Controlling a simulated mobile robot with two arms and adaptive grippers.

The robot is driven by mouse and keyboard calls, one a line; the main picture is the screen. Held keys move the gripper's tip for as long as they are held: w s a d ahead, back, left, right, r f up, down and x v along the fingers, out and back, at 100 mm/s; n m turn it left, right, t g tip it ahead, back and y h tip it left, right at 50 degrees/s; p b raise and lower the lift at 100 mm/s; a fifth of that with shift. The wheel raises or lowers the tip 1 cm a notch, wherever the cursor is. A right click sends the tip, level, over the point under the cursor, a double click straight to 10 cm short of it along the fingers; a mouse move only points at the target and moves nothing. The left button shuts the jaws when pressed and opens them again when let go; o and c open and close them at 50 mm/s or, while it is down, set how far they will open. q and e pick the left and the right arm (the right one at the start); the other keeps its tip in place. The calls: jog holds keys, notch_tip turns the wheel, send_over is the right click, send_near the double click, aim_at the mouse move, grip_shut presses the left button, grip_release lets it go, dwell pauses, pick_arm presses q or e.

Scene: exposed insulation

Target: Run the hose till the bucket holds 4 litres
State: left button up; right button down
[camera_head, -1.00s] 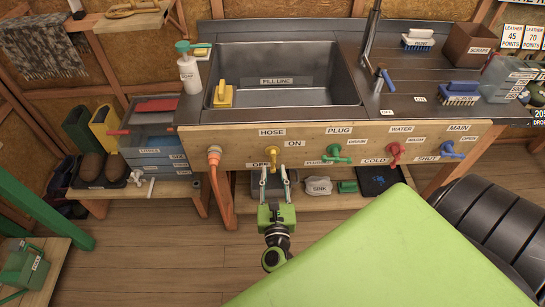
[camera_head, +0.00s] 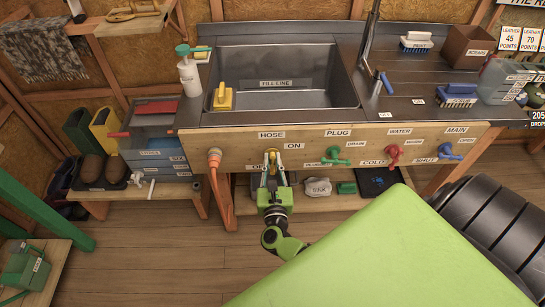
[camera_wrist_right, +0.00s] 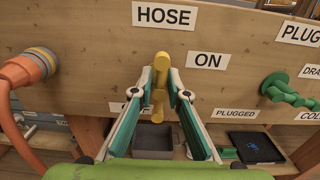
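A yellow hose valve (camera_head: 272,157) sits on the wooden panel under the HOSE label. In the wrist view its lever (camera_wrist_right: 158,100) hangs down towards the partly covered OFF label, with ON to its right. My right gripper (camera_head: 272,166) is at this lever, one finger on each side. In the wrist view the fingertips (camera_wrist_right: 161,88) look slightly apart from the lever. The orange hose (camera_head: 215,178) runs down from its fitting left of the valve. A grey open container (camera_wrist_right: 153,140) stands below the valve, partly hidden; I cannot tell whether it is the bucket. My left gripper is out of view.
Green (camera_head: 336,156), red (camera_head: 394,153) and blue (camera_head: 448,151) valves are along the panel to the right. The sink (camera_head: 285,85) is above, with a yellow-handled brush (camera_head: 222,97) at its left. A large green surface (camera_head: 380,250) fills the lower right.

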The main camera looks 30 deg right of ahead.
jog(key=n, duration=0.4)
jog(key=shift+w+a+f+n, duration=0.1)
jog(key=shift+a+n, duration=0.1)
jog(key=shift+n, duration=0.1)
jog(key=shift+a+f+n, duration=0.1)
jog(key=shift+a+n, duration=0.05)
jog(key=shift+n, duration=2.15)
jog(key=shift+w, duration=0.1)
jog(key=c, duration=2.1)
grip_release()
jog(key=v, duration=1.2)
